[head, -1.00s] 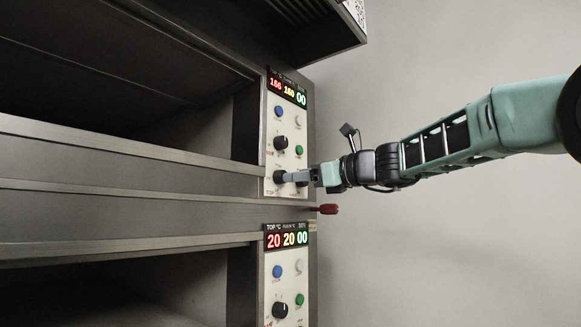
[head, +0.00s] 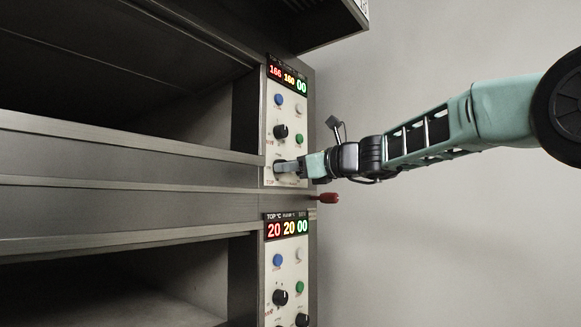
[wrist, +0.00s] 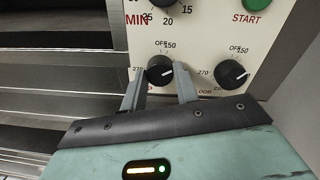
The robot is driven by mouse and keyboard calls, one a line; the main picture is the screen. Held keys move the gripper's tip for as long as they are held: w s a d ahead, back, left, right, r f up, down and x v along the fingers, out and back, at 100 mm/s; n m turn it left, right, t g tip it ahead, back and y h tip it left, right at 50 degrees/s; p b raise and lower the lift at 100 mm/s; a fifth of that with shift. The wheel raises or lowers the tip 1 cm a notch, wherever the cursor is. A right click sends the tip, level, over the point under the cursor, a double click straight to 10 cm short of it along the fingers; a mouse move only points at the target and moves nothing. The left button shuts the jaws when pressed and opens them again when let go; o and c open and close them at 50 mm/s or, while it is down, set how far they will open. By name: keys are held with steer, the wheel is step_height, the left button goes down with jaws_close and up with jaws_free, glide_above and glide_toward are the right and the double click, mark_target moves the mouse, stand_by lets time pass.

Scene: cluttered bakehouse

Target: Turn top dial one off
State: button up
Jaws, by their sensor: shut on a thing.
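The top dial (wrist: 160,70) is a black knob at the lower left of the upper control panel, with a scale marked OFF, 150 and 270. My gripper (wrist: 158,88) has one finger on each side of it and is shut on it. In the head view my gripper (head: 278,167) reaches the panel from the right, and its fingers cover the dial. The dial's pointer is hard to read in the wrist view.
A second black dial (wrist: 232,74) sits close to the right of my fingers. A black timer knob (head: 281,132) and a green START button (head: 299,139) are above. A red handle (head: 328,198) sticks out below my gripper. The lower oven panel (head: 287,270) is underneath.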

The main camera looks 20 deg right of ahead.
steer(key=shift+f+n+b, duration=0.1)
steer(key=shift+n+b, duration=0.2)
steer(key=shift+b, duration=0.05)
steer(key=shift+n+b, duration=4.8)
steer(key=shift+n, duration=0.7)
steer(key=o, duration=1)
steer(key=b+v, duration=0.2)
steer(key=v, duration=0.3)
steer(key=b+v, duration=0.2)
steer(key=v, duration=0.4)
steer(key=b+v, duration=0.3)
steer(key=v, duration=0.3)
steer(key=shift+s+r, duration=0.25)
steer(key=shift+r, duration=0.1)
